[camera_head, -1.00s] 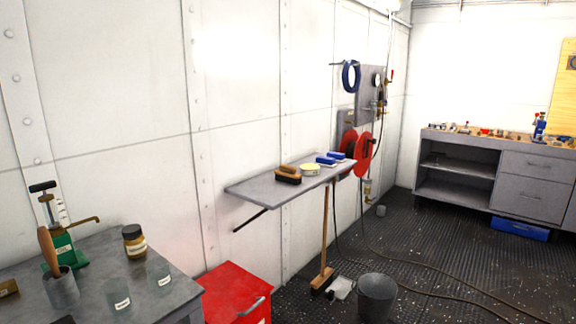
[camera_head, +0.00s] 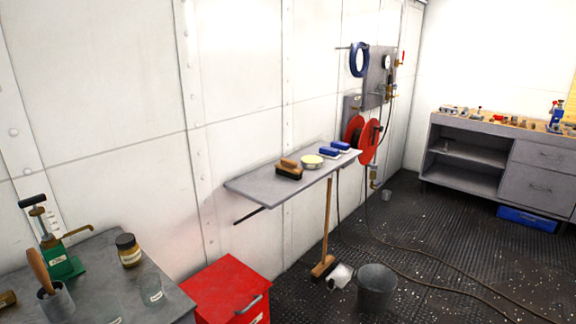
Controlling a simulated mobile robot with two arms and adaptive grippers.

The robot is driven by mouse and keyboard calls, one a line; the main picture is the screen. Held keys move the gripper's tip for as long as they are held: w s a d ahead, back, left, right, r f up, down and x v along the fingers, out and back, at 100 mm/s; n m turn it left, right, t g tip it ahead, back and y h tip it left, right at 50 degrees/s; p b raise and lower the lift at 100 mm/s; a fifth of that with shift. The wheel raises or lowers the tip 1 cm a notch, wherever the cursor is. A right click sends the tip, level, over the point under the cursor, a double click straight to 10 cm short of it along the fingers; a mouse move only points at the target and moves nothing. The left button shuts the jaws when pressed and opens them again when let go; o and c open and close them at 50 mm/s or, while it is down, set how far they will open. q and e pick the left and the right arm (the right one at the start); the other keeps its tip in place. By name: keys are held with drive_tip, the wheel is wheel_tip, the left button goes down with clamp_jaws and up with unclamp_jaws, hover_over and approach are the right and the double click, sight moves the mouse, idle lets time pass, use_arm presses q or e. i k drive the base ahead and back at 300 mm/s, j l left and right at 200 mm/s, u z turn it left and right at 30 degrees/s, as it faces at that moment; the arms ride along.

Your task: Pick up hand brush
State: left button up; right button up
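A hand brush with a wooden back and dark bristles (camera_head: 289,169) lies on the grey wall shelf (camera_head: 262,187), towards its near end. To its right on the same shelf are a round, pale yellow-topped tin (camera_head: 312,161) and two blue-backed brushes (camera_head: 335,150) with pale undersides. Neither of my grippers shows in the head view.
A grey table (camera_head: 95,262) at lower left holds a green pump, jars and a cup. A red cabinet (camera_head: 228,287) stands below the shelf. A broom (camera_head: 327,230), a bucket (camera_head: 376,288) and a hose (camera_head: 440,262) are on the floor. A grey workbench (camera_head: 478,180) stands at the back right.

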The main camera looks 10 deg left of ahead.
sight(288, 168)
drive_tip(key=i+l+u, duration=0.35)
drive_tip(key=i+l, duration=1.1)
